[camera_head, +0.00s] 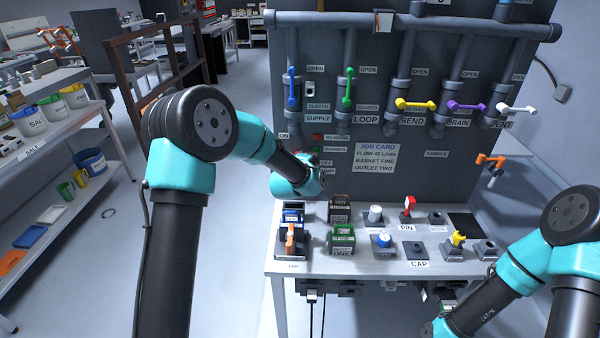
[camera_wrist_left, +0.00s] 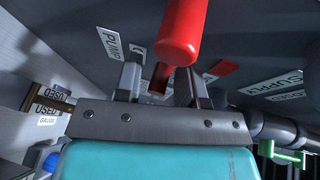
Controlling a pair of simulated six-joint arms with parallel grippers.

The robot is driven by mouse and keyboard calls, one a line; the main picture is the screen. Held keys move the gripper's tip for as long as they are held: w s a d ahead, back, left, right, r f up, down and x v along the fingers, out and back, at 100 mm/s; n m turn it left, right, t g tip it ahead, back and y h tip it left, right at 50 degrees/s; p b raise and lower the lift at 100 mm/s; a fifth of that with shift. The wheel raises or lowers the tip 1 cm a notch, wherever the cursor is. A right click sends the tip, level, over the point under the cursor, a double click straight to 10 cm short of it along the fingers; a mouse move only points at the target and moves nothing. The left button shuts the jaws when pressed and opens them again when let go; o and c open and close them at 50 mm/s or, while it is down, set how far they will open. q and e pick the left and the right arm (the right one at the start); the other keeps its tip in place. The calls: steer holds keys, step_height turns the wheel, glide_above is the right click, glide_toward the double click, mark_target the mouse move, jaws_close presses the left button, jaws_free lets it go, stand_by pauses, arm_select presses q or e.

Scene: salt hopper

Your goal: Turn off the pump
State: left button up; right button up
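The pump control is on the dark panel beside the PUMP label (camera_wrist_left: 112,42) in the left wrist view. Its red handle (camera_wrist_left: 180,32) stands just beyond my left fingers, and more red (camera_wrist_left: 222,70) shows to the right. My left gripper (camera_wrist_left: 162,78) has its two fingers apart, with a bit of red between them; I cannot tell whether they touch it. In the head view, my left wrist hides most of the pump control, near the ON label (camera_head: 284,135) and OFF label (camera_head: 326,162). My right arm is at the lower right; its gripper is out of view.
Blue (camera_head: 292,88) and green (camera_head: 347,92) valve handles hang vertically; yellow (camera_head: 416,105), purple (camera_head: 466,106) and white (camera_head: 516,108) ones lie horizontal. The bench (camera_head: 345,268) below holds several small parts.

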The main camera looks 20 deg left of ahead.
arm_select(q)
steer(key=v, duration=1.7)
steer(key=shift+f, duration=0.2)
